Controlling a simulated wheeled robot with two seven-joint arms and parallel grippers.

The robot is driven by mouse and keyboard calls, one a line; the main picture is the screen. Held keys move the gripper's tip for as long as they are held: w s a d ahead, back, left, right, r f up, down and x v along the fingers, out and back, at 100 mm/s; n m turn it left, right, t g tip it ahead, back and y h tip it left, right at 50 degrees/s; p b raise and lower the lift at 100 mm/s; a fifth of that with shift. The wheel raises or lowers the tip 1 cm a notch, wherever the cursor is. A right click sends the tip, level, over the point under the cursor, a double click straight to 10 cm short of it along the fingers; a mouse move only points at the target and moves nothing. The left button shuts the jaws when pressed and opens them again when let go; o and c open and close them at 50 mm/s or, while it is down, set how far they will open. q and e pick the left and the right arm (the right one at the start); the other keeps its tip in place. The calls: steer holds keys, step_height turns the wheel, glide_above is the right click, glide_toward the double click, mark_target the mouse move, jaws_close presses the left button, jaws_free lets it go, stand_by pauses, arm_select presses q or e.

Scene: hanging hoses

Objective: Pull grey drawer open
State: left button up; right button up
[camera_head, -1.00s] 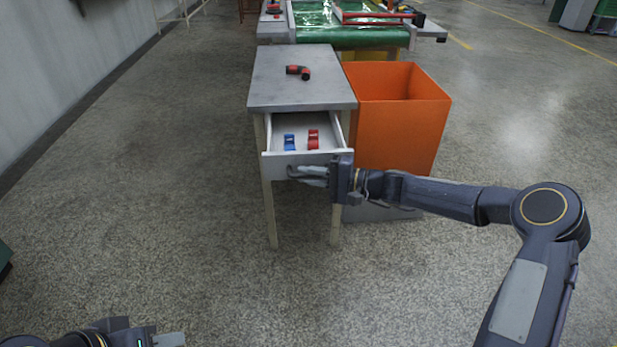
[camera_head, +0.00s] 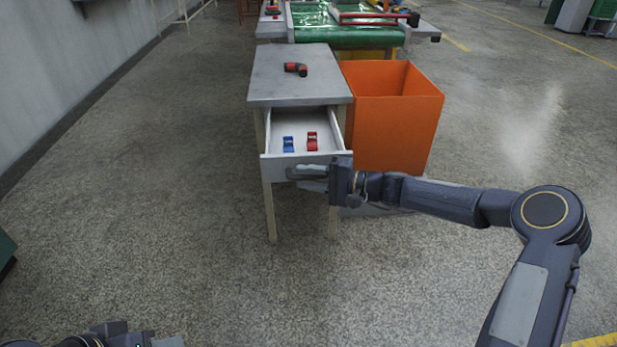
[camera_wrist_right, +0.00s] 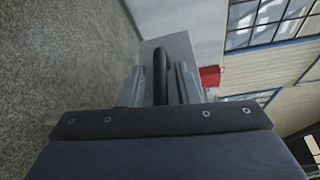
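The grey drawer (camera_head: 272,168) is pulled out of the small grey table (camera_head: 296,75). A blue clamp-like piece (camera_head: 288,144) and a red one (camera_head: 312,141) lie inside it. My right gripper (camera_head: 300,173) is at the drawer front, coming from the right. In the right wrist view, the dark drawer handle (camera_wrist_right: 160,75) lies between its two fingers, which look closed on it. My left gripper (camera_head: 165,342) is at the bottom left edge, mostly cut off and away from the table.
A black and red pipe-like part (camera_head: 296,69) lies on the tabletop. An orange bin (camera_head: 392,125) stands right of the table. A green-topped conveyor (camera_head: 345,37) is behind. The floor in front and left is clear.

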steer(key=shift+o, duration=0.2)
steer(key=shift+d, duration=0.1)
steer(key=shift+s+d+r, duration=0.1)
steer(key=shift+s+d, duration=0.05)
steer(key=shift+d, duration=0.25)
steer(key=p+v, duration=0.2)
steer(key=v, duration=0.3)
steer(key=shift+s+d, duration=0.1)
steer(key=shift+d, duration=0.1)
steer(key=shift+s+d, duration=0.25)
steer(key=shift+d, duration=0.4)
steer(key=shift+s+a, duration=0.1)
